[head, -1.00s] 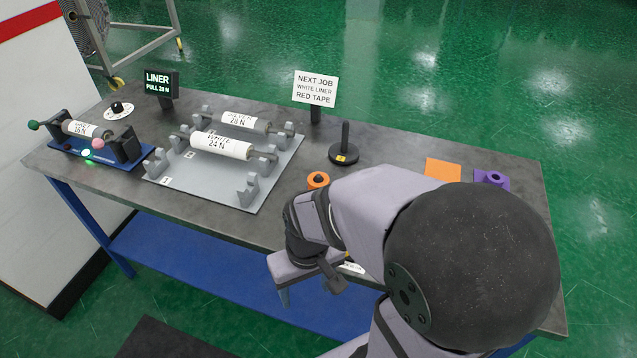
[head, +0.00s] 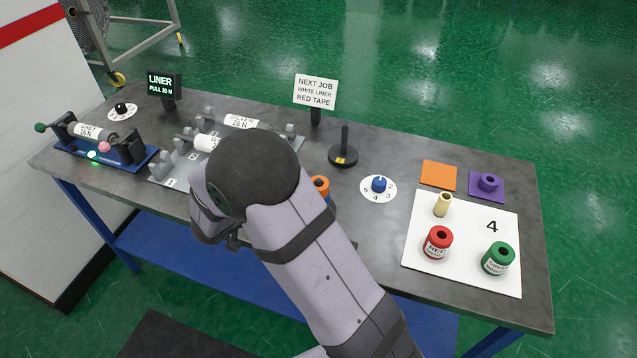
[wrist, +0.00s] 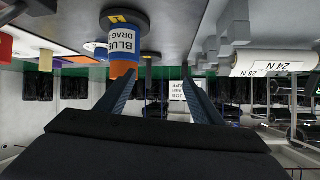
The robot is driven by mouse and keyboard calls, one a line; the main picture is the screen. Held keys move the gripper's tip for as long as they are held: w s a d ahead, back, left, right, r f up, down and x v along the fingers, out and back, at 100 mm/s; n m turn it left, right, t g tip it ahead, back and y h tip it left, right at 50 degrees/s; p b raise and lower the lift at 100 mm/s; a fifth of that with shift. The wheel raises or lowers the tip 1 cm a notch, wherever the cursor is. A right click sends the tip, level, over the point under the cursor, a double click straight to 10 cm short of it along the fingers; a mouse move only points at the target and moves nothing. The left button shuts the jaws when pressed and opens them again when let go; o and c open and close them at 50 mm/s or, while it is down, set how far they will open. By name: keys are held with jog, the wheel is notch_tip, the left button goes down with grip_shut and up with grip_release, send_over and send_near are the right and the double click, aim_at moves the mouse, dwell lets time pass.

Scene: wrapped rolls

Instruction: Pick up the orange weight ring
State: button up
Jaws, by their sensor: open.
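The orange weight ring (head: 320,184) sits on top of a blue spool, partly hidden behind my arm in the head view. In the wrist view, which looks upside down, the orange ring (wrist: 122,69) shows at the end of the blue spool (wrist: 121,44) labelled BLUE DRAG. My gripper (wrist: 159,78) is open with nothing between its fingers. The ring appears near the left fingertip in the wrist view; I cannot tell whether they touch. In the head view my gripper is hidden behind my arm.
A black weight post (head: 343,155) stands behind the ring. A blue dial (head: 379,186) lies to its right. A white board (head: 460,277) holds red (head: 437,243) and green (head: 498,259) spools. The roller rack (head: 165,172) is at left. The orange pad (head: 438,175) is empty.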

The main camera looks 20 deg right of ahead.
jog(key=s+d+m+g+h, duration=0.2)
jog(key=s+g+h, duration=0.1)
jog(key=s, duration=0.2)
jog(key=shift+t, duration=0.3)
jog(key=shift+p+x, duration=1.75)
jog(key=shift+x, duration=1.85)
jog(key=shift+w+r, duration=0.2)
jog(key=shift+c, duration=0.6)
jog(key=c, duration=1.1)
jog(key=shift+r, duration=0.15)
jog(key=shift+r+b, duration=0.95)
jog(key=shift+r, duration=3.95)
